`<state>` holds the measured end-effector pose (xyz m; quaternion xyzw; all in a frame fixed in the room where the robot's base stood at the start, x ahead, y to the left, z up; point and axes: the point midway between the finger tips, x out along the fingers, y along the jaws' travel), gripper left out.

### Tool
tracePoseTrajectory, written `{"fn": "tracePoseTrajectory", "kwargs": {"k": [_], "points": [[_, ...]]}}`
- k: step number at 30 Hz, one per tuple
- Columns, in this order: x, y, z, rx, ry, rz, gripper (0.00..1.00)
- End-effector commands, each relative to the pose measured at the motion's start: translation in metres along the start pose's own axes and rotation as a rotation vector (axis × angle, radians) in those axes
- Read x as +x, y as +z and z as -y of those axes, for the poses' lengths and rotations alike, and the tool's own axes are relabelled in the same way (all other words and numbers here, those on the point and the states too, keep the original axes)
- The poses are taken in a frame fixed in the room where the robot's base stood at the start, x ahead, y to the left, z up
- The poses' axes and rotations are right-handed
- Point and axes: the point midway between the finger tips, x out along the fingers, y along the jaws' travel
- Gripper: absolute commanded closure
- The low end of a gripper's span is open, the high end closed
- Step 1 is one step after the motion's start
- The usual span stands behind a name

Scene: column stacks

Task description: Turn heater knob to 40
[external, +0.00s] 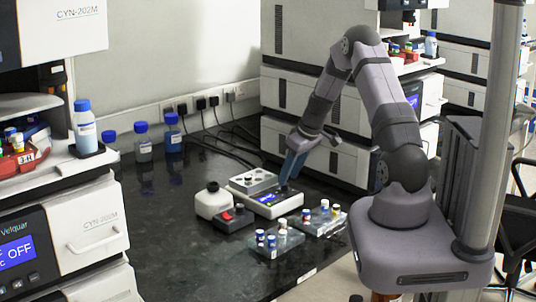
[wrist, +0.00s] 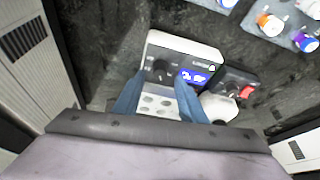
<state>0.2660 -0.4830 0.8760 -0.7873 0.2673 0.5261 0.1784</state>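The heater (external: 290,205) is a low white unit on the black bench, with a blue lit display and a metal block with wells on top. It also shows in the wrist view (wrist: 208,53). Its dark round knob (wrist: 160,70) sits left of the blue display (wrist: 194,77); the display's digits are too small to read. My gripper (external: 286,181) points down at the front panel, close to the knob, which it largely hides in the external view. In the wrist view my blue fingers (wrist: 159,77) stand apart, one on each side of the knob, with visible gaps.
Vial racks (external: 276,243) (external: 323,222) sit near the bench's front edge. Blue-capped bottles (external: 143,143) and cables are behind. Large instruments flank the bench.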

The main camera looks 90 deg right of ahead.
Motion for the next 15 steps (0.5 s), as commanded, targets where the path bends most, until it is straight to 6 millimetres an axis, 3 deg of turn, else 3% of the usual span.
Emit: {"fn": "tracePoseTrajectory", "kwargs": {"k": [7, 15], "points": [[0.023, 0.000, 0.000, 0.001, -0.001, 0.001, 0.62], [0.031, 0.000, 0.000, 0.001, 0.000, 0.000, 0.62]]}}
